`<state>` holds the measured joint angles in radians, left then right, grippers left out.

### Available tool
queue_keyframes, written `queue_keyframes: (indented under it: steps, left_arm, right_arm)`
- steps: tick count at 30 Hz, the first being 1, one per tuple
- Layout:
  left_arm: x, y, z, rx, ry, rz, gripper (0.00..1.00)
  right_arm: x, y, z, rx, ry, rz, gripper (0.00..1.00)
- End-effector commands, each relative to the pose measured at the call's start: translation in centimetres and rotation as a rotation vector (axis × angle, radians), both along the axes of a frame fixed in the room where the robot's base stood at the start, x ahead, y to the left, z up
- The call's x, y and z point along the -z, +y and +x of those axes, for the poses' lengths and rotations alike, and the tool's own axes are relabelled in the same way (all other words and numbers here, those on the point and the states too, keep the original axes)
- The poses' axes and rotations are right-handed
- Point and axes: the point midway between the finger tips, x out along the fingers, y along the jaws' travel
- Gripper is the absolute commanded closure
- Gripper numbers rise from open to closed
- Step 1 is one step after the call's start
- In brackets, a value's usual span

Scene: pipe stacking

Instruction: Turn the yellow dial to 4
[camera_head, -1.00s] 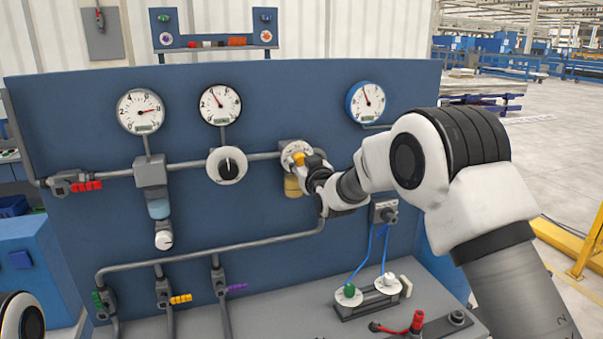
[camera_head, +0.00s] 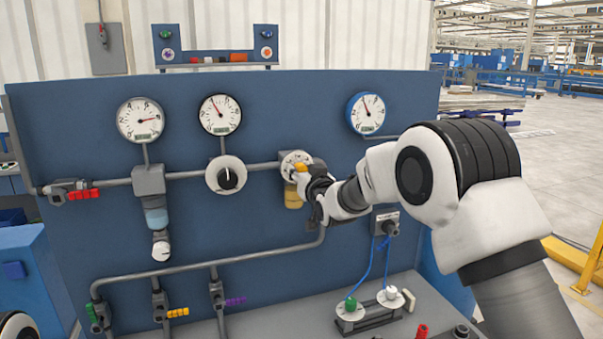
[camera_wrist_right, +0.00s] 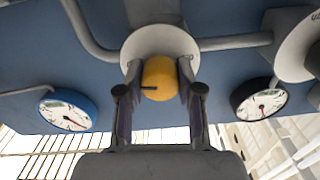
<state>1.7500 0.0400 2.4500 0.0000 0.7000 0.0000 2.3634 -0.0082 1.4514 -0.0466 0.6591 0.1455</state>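The yellow dial (camera_head: 300,169) sits on a round pale plate (camera_head: 289,158) on the pipe at the middle of the blue panel. In the right wrist view the yellow dial (camera_wrist_right: 159,79) is a round knob with a dark pointer mark toward the left. My right gripper (camera_wrist_right: 160,78) has a finger on each side of the knob, and the fingers appear to touch it. In the head view my right gripper (camera_head: 306,176) partly hides the dial. The numbers around it are not readable. My left gripper is out of view.
A black-and-white knob (camera_head: 227,176) is left of the dial. Gauges (camera_head: 141,119), (camera_head: 220,114) and a blue-rimmed gauge (camera_head: 366,113) are above. A pipe (camera_head: 230,255) and coloured valves run below. Blue cables (camera_head: 376,262) reach connectors on the bench (camera_head: 285,322).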

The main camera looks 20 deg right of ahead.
Motion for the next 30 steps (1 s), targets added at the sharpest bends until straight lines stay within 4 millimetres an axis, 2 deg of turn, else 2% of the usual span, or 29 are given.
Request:
queue_keyframes:
  steps: [1, 2, 11, 14, 17, 25, 30]
  left_arm:
    - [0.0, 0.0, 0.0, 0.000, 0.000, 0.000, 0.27]
    - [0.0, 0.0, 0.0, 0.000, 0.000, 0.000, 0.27]
    - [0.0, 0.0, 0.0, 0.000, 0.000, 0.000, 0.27]
    - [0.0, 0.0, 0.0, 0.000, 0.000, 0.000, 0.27]
    - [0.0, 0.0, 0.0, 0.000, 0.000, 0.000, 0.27]
    - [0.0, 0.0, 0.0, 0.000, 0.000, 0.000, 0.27]
    - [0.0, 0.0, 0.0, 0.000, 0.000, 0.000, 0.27]
  right_arm:
    - [-0.1, 0.0, 0.0, 0.000, -0.001, 0.001, 0.50]
    - [-0.1, 0.0, 0.0, 0.000, -0.001, 0.001, 0.39]
    - [0.0, 0.0, 0.0, 0.000, -0.001, 0.000, 0.39]
    - [0.0, 0.0, -0.6, 0.000, 0.000, 0.000, 0.39]
    - [0.0, -0.1, -2.2, 0.000, 0.001, 0.000, 0.39]
    - [0.0, -0.3, -9.0, 0.000, 0.000, 0.001, 0.39]
    - [0.0, -0.4, -11.6, 0.000, 0.001, 0.001, 0.39]
